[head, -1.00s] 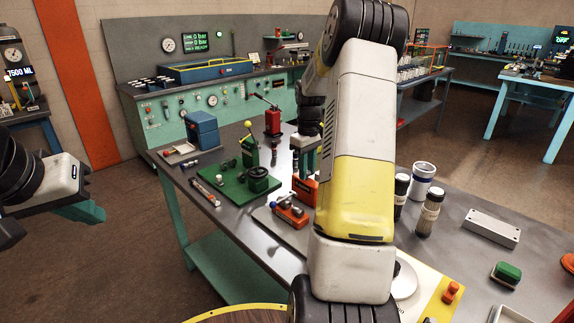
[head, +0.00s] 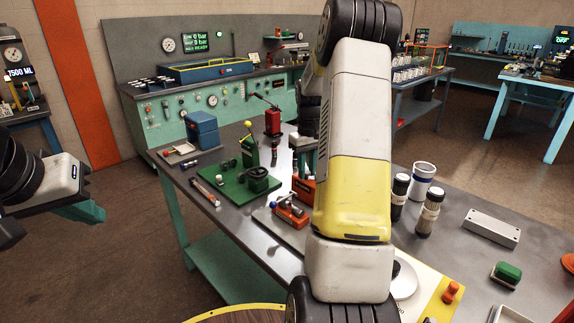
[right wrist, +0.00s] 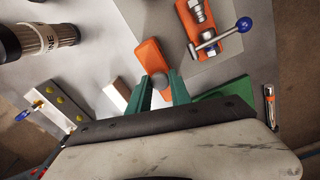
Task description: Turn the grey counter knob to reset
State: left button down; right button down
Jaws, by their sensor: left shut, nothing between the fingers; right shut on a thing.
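The grey counter knob (right wrist: 159,82) shows in the right wrist view at the near end of an orange block, the counter (right wrist: 152,54). My right gripper (right wrist: 157,78) has its green fingers on either side of the knob and is shut on it. In the head view the orange counter (head: 303,189) stands on the bench, partly hidden behind my right arm; the knob cannot be made out there. The counter's display does not show legibly. My left gripper (head: 90,213) is shut and empty at the far left, off the bench.
An orange block with metal fittings and a blue-ended lever (right wrist: 208,30) lies close to the counter. A green base plate (head: 236,186) with a yellow-knobbed lever is left of it. Dark-capped bottles (head: 429,213) and a white can (head: 422,180) stand to the right.

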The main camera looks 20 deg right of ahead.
aim_at(307, 171)
jog(key=c, duration=1.2)
grip_release()
notch_tip(307, 171, up, 7)
jog(key=shift+w+f, duration=0.1)
jog(key=shift+f, duration=0.05)
jog(key=shift+r, duration=0.6)
